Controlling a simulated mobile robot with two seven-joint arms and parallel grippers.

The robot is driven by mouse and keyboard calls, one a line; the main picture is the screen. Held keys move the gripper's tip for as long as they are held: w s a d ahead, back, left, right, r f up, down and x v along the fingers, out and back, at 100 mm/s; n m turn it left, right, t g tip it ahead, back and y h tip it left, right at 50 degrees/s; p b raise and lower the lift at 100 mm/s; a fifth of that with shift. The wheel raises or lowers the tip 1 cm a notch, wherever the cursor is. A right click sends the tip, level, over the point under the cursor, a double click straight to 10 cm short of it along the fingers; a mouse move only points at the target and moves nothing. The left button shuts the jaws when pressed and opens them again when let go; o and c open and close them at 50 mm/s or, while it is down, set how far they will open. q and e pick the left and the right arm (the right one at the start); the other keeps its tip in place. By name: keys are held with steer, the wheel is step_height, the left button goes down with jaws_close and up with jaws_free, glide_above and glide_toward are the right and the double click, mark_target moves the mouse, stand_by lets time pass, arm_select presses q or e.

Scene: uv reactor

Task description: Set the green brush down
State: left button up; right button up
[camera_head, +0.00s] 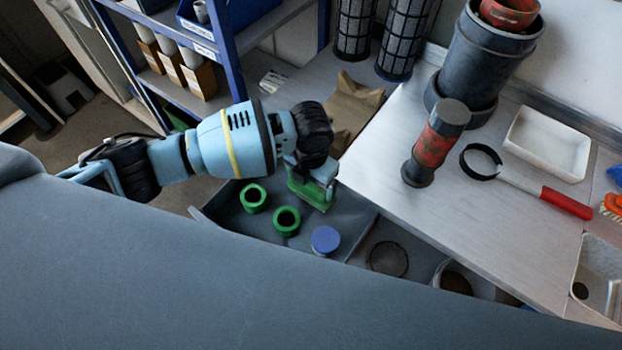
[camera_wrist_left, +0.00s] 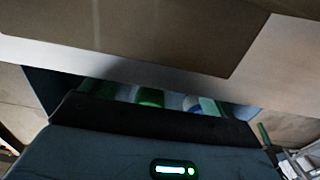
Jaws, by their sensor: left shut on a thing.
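My left gripper (camera_head: 322,182) reaches in from the left in the head view and is shut on the green brush (camera_head: 308,194). Only a green block of the brush shows below the jaws; its bristles cannot be made out. The brush is over the back right part of a dark grey tray (camera_head: 338,246), close to the bench edge. I cannot tell whether it touches the tray. The wrist view is dark and does not show the brush clearly. My right gripper is not in view.
The tray holds two green ring-shaped pieces (camera_head: 253,198) (camera_head: 286,221) and a blue-topped round piece (camera_head: 325,240). On the bench (camera_head: 480,215) stand a red-and-black cylinder (camera_head: 436,143) and a white tray (camera_head: 548,143). A red-handled tool (camera_head: 540,192) lies there. A blue-framed shelf (camera_head: 224,60) stands behind.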

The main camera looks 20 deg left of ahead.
mark_target(311, 184)
arm_select(q)
steer(key=shift+f, duration=0.1)
steer(key=o, duration=0.8)
step_height(311, 184, up, 12)
steer(key=p, duration=0.1)
stand_by(0.5)
